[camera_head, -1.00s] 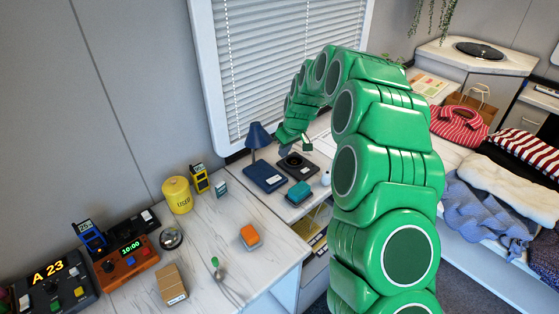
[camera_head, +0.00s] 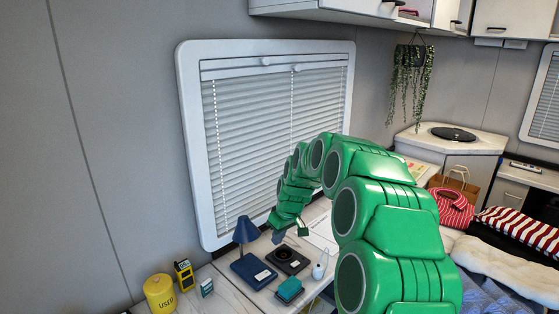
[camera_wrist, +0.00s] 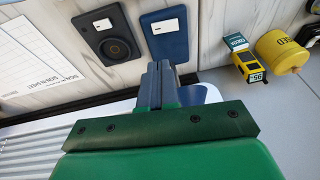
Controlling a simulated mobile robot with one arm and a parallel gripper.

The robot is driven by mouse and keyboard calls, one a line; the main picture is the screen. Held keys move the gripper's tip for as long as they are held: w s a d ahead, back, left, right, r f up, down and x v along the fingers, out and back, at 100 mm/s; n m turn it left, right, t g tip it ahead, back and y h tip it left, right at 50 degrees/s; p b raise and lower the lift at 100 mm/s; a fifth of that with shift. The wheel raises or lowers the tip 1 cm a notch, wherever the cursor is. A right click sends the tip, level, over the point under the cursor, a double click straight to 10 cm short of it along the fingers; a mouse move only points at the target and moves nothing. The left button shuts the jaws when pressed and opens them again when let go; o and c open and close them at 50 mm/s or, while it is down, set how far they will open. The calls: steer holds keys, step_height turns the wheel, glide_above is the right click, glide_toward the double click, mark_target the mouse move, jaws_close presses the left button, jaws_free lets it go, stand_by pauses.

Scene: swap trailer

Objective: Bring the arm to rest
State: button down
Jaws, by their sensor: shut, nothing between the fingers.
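My green arm arches from the lower right of the head view toward the desk by the window. My gripper (camera_head: 279,236) hangs over the back of the desk, just right of the blue lamp (camera_head: 246,232). In the wrist view its dark fingers (camera_wrist: 160,72) are pressed together with nothing between them. The fingertips point at the blue lamp base (camera_wrist: 165,45), apart from it as far as I can tell.
A black device with a round dial (camera_head: 288,259), a teal block (camera_head: 289,290) and a small white object (camera_head: 318,271) sit near the gripper. A yellow canister (camera_head: 159,294) and a yellow gadget (camera_head: 184,274) stand at left. The window blind (camera_head: 270,130) is close behind.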

steer(key=s+d+r+m, duration=0.1)
steer(key=s+d+r, duration=0.1)
steer(key=s+r, duration=0.35)
steer(key=s+d+r+m, duration=0.1)
steer(key=s+d+r, duration=0.15)
steer(key=s, duration=0.55)
steer(key=s+d+r+m+g+h, duration=0.1)
steer(key=s+d+m, duration=0.1)
steer(key=s, duration=1)
steer(key=s+d+r+m+g+h, duration=0.1)
steer(key=s+d, duration=0.4)
steer(key=s, duration=0.8)
steer(key=s+d+r+m+g, duration=0.1)
steer(key=s+d+m, duration=0.2)
steer(key=s, duration=1)
steer(key=shift+d+r+h, duration=0.4)
steer(key=shift+d, duration=0.2)
